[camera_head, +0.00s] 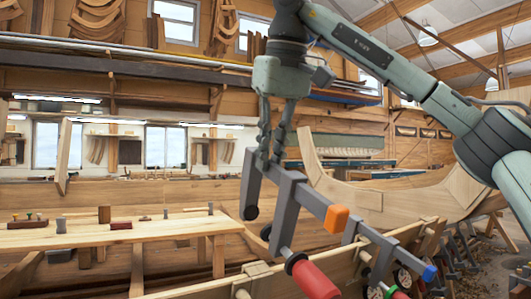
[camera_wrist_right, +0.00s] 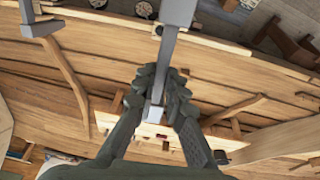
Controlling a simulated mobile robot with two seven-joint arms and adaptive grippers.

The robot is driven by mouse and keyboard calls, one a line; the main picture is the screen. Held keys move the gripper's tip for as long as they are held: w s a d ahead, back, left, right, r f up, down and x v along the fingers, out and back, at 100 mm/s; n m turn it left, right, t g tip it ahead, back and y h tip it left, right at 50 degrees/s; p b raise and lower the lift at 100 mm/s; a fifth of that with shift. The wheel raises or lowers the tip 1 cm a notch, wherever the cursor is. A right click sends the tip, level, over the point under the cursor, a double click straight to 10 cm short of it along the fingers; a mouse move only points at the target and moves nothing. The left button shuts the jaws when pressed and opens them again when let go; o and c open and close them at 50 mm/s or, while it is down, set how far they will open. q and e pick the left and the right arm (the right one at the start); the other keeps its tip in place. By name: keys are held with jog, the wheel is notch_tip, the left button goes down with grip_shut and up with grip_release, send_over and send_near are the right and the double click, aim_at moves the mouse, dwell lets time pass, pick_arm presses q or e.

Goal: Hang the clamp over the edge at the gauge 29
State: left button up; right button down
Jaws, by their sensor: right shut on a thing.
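My right gripper (camera_head: 273,150) is shut on a grey clamp (camera_head: 289,205) and holds it by its bar, above the near hull edge (camera_head: 335,262). In the right wrist view, the gripper (camera_wrist_right: 160,100) grips the clamp bar (camera_wrist_right: 176,35), which runs to the top. My left gripper is not in view.
Another clamp, with a blue tip (camera_head: 429,273), hangs on the hull edge to the right, close to a green-tipped one (camera_head: 393,292). A wooden workbench (camera_head: 150,233) with small tools stands at left. A tall curved timber (camera_head: 316,160) rises behind the clamp.

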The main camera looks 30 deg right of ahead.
aim_at(264, 228)
jog(key=shift+s+f, duration=0.15)
jog(key=shift+f, duration=2.1)
jog(key=shift+x, duration=3.7)
jog(key=shift+b+x, duration=0.4)
jog(key=shift+x, duration=1.7)
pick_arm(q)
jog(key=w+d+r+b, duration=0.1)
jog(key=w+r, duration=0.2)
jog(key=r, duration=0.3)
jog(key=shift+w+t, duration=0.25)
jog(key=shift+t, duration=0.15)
pick_arm(e)
jog(key=shift+x, duration=1.15)
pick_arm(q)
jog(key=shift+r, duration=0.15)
pick_arm(e)
jog(key=shift+d, duration=0.1)
jog(key=shift+w+f, duration=0.2)
jog(key=shift+w, duration=0.1)
jog(key=shift+s+f, duration=0.15)
jog(key=shift+s, duration=0.1)
